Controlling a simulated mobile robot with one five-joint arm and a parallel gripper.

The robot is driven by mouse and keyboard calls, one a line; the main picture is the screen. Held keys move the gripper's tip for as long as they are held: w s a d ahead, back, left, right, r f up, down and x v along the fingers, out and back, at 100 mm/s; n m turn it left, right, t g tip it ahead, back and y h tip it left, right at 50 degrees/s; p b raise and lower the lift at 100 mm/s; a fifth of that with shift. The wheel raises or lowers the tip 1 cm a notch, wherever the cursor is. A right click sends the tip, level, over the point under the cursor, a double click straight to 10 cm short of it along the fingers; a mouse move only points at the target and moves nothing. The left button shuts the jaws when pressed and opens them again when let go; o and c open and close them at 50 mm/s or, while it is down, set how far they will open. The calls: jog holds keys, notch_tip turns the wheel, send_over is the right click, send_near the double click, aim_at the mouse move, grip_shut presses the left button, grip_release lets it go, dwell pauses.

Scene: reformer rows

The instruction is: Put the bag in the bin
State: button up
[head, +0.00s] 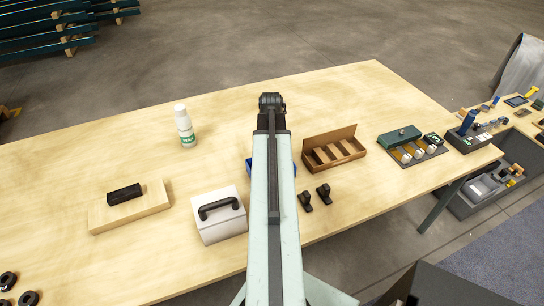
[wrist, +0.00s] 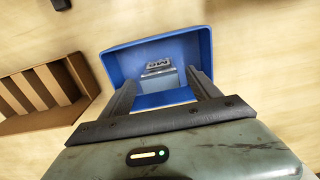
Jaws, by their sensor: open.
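The blue bin (wrist: 203,42) sits on the wooden table, with its opening facing up in the wrist view. In the head view, only slivers of the bin (head: 249,168) show behind my arm. A small grey and pale-blue bag (wrist: 160,72) with dark lettering lies inside the bin, between my fingers as seen from the wrist. My gripper (wrist: 163,85) is open over the bin's near side, its two fingers apart. A gap seems to show between each finger and the bag. The lower part of the bag is hidden, and my fingertips are hidden in the head view.
A cardboard box with dividers (head: 345,155) stands right of the bin, with two black parts (head: 315,196) in front. A white case (head: 217,217) with a black handle stands to the left. A white bottle (head: 184,126) stands farther back. The table's far middle is clear.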

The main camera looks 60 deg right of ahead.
notch_tip(320, 180, up, 7)
jog(key=p, duration=0.5)
jog(key=shift+f, duration=0.25)
jog(key=shift+w, duration=0.1)
jog(key=w+a+n, duration=0.2)
jog(key=w+a, duration=0.5)
jog(key=a, duration=0.4)
jog(key=w+a+n, duration=0.1)
jog(key=w+a, duration=0.6)
jog(key=a, duration=0.5)
jog(key=w+a+n, duration=0.2)
jog(key=w+a, duration=0.5)
jog(key=a, duration=0.4)
jog(key=a+n, duration=0.2)
jog(key=a, duration=1.3)
jog(key=shift+w+a, duration=0.2)
jog(key=shift+a, duration=0.15)
